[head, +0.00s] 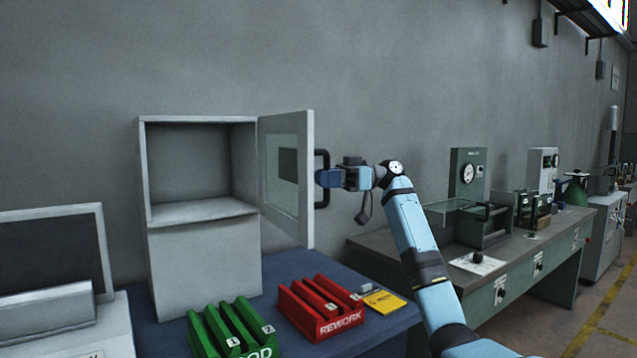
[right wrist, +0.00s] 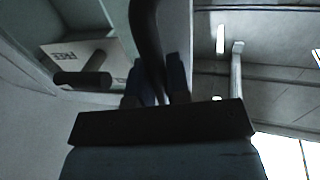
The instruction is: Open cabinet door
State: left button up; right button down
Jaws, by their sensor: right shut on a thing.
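The grey cabinet (head: 202,262) stands on the blue table against the wall, and its upper compartment (head: 188,165) is open to view and looks empty. Its door (head: 305,190), with a glass pane, stands swung out to the right on the compartment's right side. My right gripper (head: 322,178) is at the door's outer face, shut on the black door handle (head: 321,163). In the right wrist view the dark handle (right wrist: 147,40) runs down between the two fingers (right wrist: 156,88). My left gripper is not in view.
A green rack (head: 232,330) and a red REWORK rack (head: 322,310) sit on the blue table (head: 275,275) in front of the cabinet, with a yellow card (head: 384,302) beside them. A grey monitor-like unit (head: 52,262) stands at left. A workbench with equipment (head: 483,245) is behind my right arm.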

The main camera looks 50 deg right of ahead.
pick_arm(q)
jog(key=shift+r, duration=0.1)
pick_arm(e)
jog(key=c, duration=1.1)
grip_release()
jog(key=shift+s+d, duration=0.1)
jog(key=v, duration=1.3)
jog(key=shift+s+d, duration=0.25)
jog(key=shift+d, duration=0.1)
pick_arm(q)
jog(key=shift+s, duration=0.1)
